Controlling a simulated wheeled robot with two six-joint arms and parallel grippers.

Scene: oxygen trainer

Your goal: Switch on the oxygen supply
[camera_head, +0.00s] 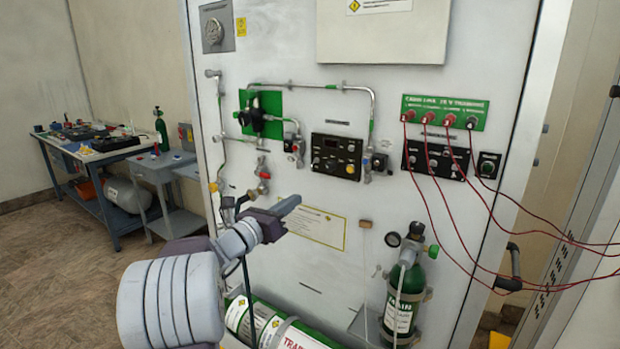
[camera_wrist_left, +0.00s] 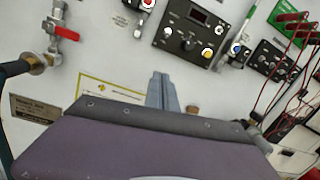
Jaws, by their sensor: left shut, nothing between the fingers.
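The oxygen trainer panel (camera_head: 290,55) is a white upright board with pipes and controls. A black control box (camera_head: 336,157) with a small display and knobs sits mid-panel; it also shows in the left wrist view (camera_wrist_left: 198,30). A red-handled valve (camera_head: 263,174) is on the pipework to its left, and shows in the left wrist view (camera_wrist_left: 64,32). A green cylinder (camera_head: 403,290) with a gauge stands at the lower right. My left gripper (camera_head: 290,204) is shut and empty in front of the panel, below the control box. It also shows in the left wrist view (camera_wrist_left: 161,88). My right gripper is out of view.
Red wires (camera_head: 470,205) hang from the green socket strip (camera_head: 445,112) and stretch across the right side. A larger green-and-white cylinder (camera_head: 290,328) lies at the panel's foot. A cluttered workbench (camera_head: 105,154) stands at the far left, with open floor before it.

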